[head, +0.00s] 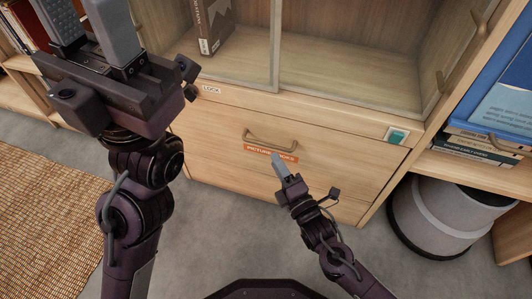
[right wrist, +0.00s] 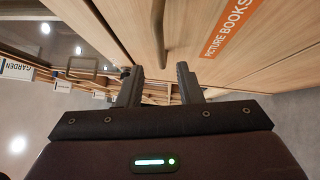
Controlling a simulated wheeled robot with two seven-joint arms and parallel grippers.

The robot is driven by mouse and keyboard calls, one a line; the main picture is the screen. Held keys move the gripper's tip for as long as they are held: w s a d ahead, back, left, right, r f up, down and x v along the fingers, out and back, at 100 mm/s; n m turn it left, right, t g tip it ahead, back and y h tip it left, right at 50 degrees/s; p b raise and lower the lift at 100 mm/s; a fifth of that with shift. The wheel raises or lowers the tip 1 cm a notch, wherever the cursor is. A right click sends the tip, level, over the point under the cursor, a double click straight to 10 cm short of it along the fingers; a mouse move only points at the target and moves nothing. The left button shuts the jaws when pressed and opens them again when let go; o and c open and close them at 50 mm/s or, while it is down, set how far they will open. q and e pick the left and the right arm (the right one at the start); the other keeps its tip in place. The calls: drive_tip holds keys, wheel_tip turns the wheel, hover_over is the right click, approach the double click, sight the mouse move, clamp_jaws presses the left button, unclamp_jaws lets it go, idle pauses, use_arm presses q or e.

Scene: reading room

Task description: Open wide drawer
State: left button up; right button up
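The wide drawer (head: 215,130) is a pale wood front below the glazed cabinet. It looks shut in the head view. Its bar handle (head: 270,144) sits at the upper middle above an orange "PICTURE BOOKS" label (head: 258,149). My right gripper (head: 279,160) is just below the handle, covering part of the label. In the right wrist view its two fingers (right wrist: 158,80) are apart with nothing between them; the handle (right wrist: 158,35) lies ahead of the gap. Contact is not visible. My left gripper (head: 88,20) is raised at the upper left, fingers apart and empty.
The cabinet above has framed glass and holds a dark box (head: 213,27). A grey bin (head: 450,215) stands at right, a woven rug (head: 50,220) at left.

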drive_tip(key=b+x, duration=0.2)
drive_tip(key=x, duration=0.4)
drive_tip(key=shift+d+f, duration=0.1)
clamp_jaws()
